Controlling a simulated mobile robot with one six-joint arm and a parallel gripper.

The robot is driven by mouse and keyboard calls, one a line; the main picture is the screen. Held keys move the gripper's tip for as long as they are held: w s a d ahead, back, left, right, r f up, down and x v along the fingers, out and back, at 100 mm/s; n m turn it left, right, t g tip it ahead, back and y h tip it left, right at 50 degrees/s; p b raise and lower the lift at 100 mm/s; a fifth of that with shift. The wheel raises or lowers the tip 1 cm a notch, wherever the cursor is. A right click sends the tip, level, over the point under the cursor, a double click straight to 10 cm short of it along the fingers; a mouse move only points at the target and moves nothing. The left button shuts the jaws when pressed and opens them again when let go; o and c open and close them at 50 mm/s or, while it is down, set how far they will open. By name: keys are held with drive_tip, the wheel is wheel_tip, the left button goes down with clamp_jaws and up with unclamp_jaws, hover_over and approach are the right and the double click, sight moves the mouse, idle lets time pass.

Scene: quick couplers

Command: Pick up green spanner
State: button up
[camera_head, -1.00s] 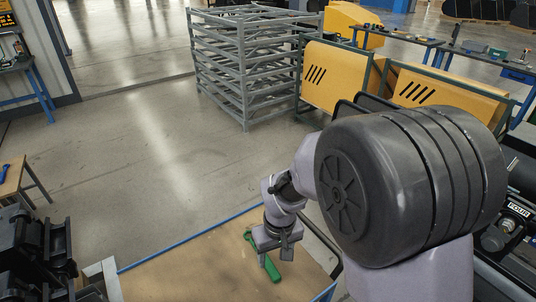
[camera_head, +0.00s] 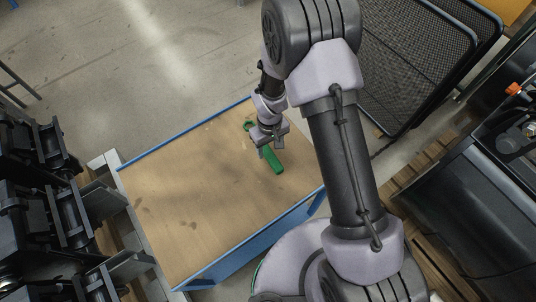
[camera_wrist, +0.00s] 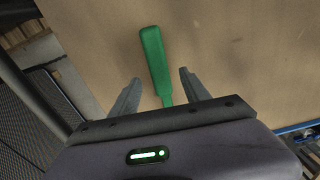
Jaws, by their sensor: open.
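The green spanner (camera_head: 274,161) lies on the wooden top of a blue-edged table (camera_head: 190,205). In the head view its thick handle points to the lower right and its head end shows at the upper left, with the middle partly hidden by my gripper (camera_head: 268,147). In the wrist view the green handle (camera_wrist: 154,62) reaches up between and beyond the two fingers of my gripper (camera_wrist: 160,92). The fingers are apart, one on each side of the spanner, with gaps on both sides. The rest of the spanner is hidden behind the gripper body. I cannot tell the exact height of the fingertips.
Black machinery parts (camera_head: 55,190) stand along the left of the table. Dark mesh panels (camera_head: 415,65) and a wooden pallet (camera_head: 435,185) are to the right. The left and front of the tabletop are clear.

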sight(269, 153)
wheel_tip(269, 153, down, 3)
drive_tip(key=shift+f+b, duration=0.15)
drive_tip(key=shift+b, duration=0.25)
drive_tip(key=shift+f+b, duration=0.3)
clamp_jaws()
idle(0.3)
